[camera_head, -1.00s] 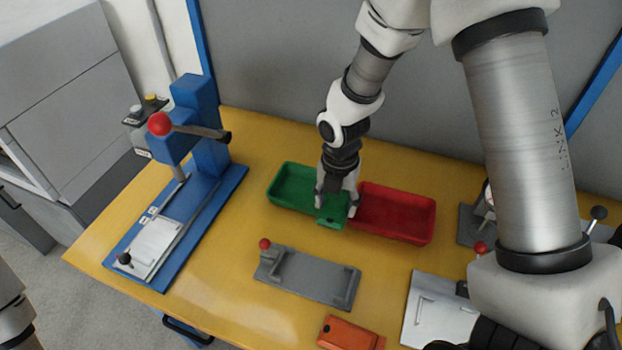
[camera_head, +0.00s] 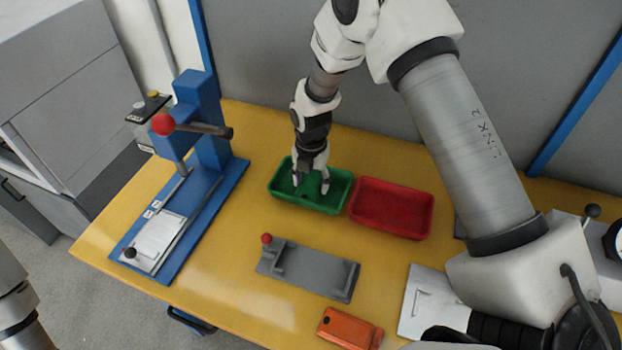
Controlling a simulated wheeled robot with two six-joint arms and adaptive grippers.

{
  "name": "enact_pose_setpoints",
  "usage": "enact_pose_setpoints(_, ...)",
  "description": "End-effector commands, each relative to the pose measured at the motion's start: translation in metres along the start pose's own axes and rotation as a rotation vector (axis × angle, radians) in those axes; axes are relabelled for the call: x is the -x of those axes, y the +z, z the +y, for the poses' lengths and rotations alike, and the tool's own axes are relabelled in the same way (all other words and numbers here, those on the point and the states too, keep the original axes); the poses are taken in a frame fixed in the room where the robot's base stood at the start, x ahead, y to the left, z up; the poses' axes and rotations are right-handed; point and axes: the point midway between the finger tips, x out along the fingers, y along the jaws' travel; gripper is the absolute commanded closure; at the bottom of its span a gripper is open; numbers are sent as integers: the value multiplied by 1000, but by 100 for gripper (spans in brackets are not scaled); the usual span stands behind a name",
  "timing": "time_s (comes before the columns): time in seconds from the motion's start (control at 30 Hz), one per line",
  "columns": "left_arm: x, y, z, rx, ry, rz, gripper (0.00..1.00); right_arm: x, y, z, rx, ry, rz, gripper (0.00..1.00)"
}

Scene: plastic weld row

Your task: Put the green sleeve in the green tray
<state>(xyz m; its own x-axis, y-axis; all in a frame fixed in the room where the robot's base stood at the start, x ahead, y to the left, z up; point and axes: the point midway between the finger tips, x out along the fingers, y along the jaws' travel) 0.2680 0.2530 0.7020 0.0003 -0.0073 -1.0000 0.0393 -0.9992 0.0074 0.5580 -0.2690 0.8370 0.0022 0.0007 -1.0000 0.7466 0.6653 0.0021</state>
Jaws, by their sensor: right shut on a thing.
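The green tray (camera_head: 334,205) is on the yellow table, left of the red tray. My right gripper (camera_head: 311,186) points down over the middle of the green tray. Its fingers are shut on the green sleeve (camera_head: 309,194), which shows as a green patch between the fingertips. The sleeve blends with the tray's green, so I cannot tell whether it touches the tray floor. My left gripper is out of view; only a piece of my left arm shows at the lower left edge.
The red tray (camera_head: 391,208) stands just right of the green one. A blue press (camera_head: 194,165) with a red-knobbed lever is to the left. A grey fixture (camera_head: 307,270) and an orange box (camera_head: 349,328) lie in front. The yellow table (camera_head: 235,270) is bare between press and fixture.

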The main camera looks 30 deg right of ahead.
Motion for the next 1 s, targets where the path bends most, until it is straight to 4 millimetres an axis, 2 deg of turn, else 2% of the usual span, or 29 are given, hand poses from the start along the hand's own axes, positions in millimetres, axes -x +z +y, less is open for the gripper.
enact_pose_setpoints(0.07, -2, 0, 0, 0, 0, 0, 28, -4, 0, 0, 0, -1, 0, 74)
enact_pose_setpoints(0.1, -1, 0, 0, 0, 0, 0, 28, -3, 0, 0, 0, 0, 0, 28)
enact_pose_setpoints(0.13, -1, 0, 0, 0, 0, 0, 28, -3, 0, 0, 0, 0, 0, 17)
enact_pose_setpoints(0.17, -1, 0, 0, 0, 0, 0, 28, -3, 0, 0, 0, 0, 0, 13)
enact_pose_setpoints(0.47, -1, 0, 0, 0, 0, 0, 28, -2, 0, 0, 0, 0, 0, 13)
enact_pose_setpoints(0.57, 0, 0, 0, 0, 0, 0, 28, 4, 0, 0, 0, 1, -1, 13)
enact_pose_setpoints(0.67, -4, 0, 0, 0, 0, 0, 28, 20, 1, 1, 0, 3, -3, 13)
enact_pose_setpoints(1.0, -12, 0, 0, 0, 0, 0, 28, 103, 0, 0, 0, 2, -2, 13)
